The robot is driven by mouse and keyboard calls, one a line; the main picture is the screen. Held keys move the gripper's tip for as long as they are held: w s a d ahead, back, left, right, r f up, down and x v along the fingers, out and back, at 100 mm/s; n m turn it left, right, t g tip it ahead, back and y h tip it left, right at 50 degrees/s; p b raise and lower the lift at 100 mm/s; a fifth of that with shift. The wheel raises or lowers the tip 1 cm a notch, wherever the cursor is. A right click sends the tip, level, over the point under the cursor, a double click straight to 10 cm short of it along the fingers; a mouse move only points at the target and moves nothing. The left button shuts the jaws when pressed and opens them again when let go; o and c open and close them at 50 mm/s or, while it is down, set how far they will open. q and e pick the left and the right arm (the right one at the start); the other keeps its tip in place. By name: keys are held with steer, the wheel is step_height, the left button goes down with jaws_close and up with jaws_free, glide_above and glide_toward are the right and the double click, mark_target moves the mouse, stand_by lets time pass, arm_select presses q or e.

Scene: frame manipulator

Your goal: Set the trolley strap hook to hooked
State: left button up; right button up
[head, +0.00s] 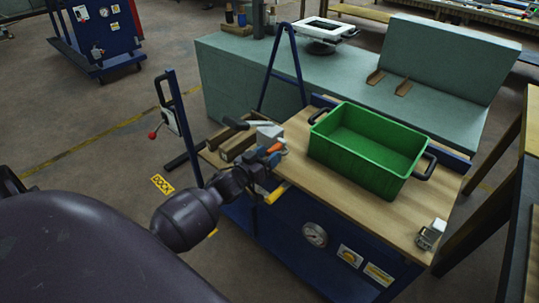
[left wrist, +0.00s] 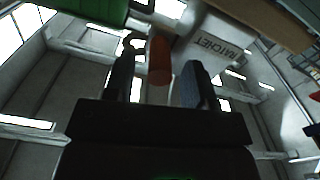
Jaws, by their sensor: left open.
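The trolley (head: 400,215) has a wooden top and blue frame. A pale block (head: 268,132) stands near its left end; in the left wrist view the pale block (left wrist: 212,42) bears lettering that seems to read RATCHET. An orange-red grip (head: 275,148) sticks out beside it. My left gripper (head: 264,160) is at this grip; in the left wrist view the orange-red grip (left wrist: 160,62) shows between the spread fingers, with gaps on both sides. A small curved grey piece (left wrist: 132,42), perhaps the hook, shows near the left finger. The strap cannot be made out. My right gripper is not in view.
A green crate (head: 345,163) stands on the trolley top, right of the block. A small metal fitting (head: 431,234) sits at the near right corner. A yellow handle (head: 277,193) is just below my left gripper. A teal workbench (head: 235,75) stands behind.

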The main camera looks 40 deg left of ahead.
arm_select(q)
steer(key=shift+w, duration=0.3)
steer(key=shift+c, duration=0.2)
steer(key=c, duration=0.7)
jaws_close()
steer(key=shift+d, duration=0.15)
